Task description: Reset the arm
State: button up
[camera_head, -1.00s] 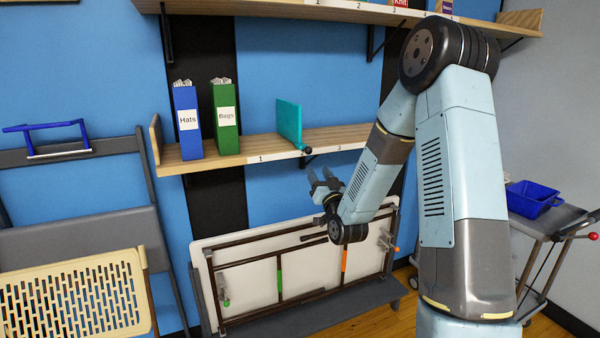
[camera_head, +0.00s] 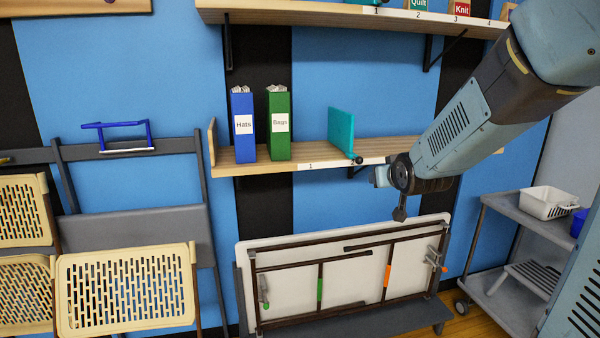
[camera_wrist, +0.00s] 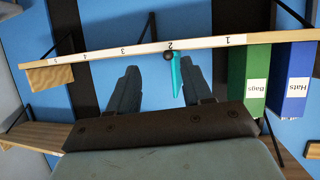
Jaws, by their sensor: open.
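My gripper (camera_head: 380,176) is in front of the lower wall shelf (camera_head: 232,166), near its right part, with the arm reaching in from the upper right. In the wrist view my gripper (camera_wrist: 158,86) shows two dark fingers spread apart with nothing held between them. The wrist picture is upside down. A teal divider (camera_head: 342,131) stands on the shelf, and in the wrist view the teal divider (camera_wrist: 176,76) appears beyond the fingers, apart from them. The fingers are hard to make out in the head view.
A blue Hats binder (camera_head: 243,140) and green Bags binder (camera_head: 279,140) stand on the lower shelf. An upper shelf (camera_head: 270,12) runs above. A folded table (camera_head: 340,285) leans below, folding chairs (camera_head: 125,280) hang at left, and a cart (camera_head: 510,215) with a white basket (camera_head: 548,203) stands right.

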jog(key=s+d+r+m+g, duration=0.1)
jog(key=s+g, duration=0.6)
jog(key=s, duration=2.1)
jog(key=shift+s+d+r+g, duration=0.3)
jog(key=shift+s+d+r, duration=0.05)
jog(key=shift+d+r, duration=0.15)
